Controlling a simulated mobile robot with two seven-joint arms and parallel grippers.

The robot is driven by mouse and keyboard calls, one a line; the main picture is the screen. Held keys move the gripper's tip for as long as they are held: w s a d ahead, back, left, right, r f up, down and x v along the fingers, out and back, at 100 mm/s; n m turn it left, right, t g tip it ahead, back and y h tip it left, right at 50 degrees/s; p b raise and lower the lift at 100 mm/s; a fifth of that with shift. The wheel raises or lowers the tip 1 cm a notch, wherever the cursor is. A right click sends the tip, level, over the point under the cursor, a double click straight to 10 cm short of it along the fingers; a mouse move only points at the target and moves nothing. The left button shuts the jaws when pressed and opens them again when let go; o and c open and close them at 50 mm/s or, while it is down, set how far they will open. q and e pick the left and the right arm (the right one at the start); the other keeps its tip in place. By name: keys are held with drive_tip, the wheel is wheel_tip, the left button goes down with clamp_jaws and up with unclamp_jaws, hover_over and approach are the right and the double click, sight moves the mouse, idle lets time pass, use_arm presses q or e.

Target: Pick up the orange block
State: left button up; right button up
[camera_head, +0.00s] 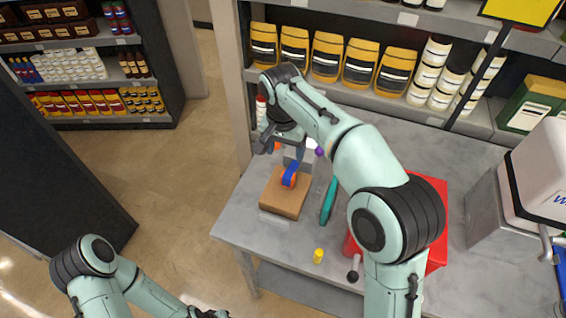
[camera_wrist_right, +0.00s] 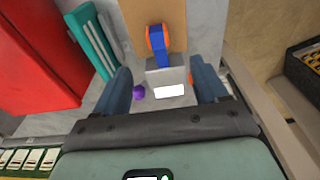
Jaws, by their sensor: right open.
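A small orange block (camera_head: 277,147) shows near the far left corner of the grey table, partly hidden by my right gripper. In the right wrist view the orange block (camera_wrist_right: 194,78) is a small patch beside the right-hand finger, mostly covered by it. My right gripper (camera_head: 283,151) is open above this corner. Its fingers (camera_wrist_right: 164,85) are spread, with nothing held between them. My left arm is at the bottom left of the head view; its gripper is at most a dark sliver at the bottom edge.
A blue and orange object (camera_head: 290,177) sits on a brown block (camera_head: 282,198). A purple ball (camera_wrist_right: 139,92) and a white piece (camera_wrist_right: 170,91) lie near the fingers. A teal item (camera_head: 328,201), a yellow piece (camera_head: 318,256) and a red box (camera_head: 437,250) are nearby. Stocked shelves stand behind.

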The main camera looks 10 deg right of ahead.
drive_tip(key=b, duration=0.1)
hover_over(288, 175)
drive_tip(key=s, duration=0.1)
drive_tip(key=f, duration=0.7)
drive_tip(key=shift+s+a+f, duration=0.1)
drive_tip(key=shift+s+a, duration=0.05)
drive_tip(key=shift+a, duration=0.15)
drive_tip(key=shift+w+f, duration=0.25)
drive_tip(key=shift+f, duration=0.25)
drive_tip(key=f, duration=0.3)
drive_tip(key=w+f, duration=0.1)
drive_tip(key=shift+d+f, duration=0.35)
drive_tip(key=shift+f, duration=0.05)
use_arm(q)
drive_tip(key=shift+s+f, duration=0.8)
drive_tip(key=shift+s, duration=0.35)
use_arm(e)
drive_tip(key=c, duration=1.1)
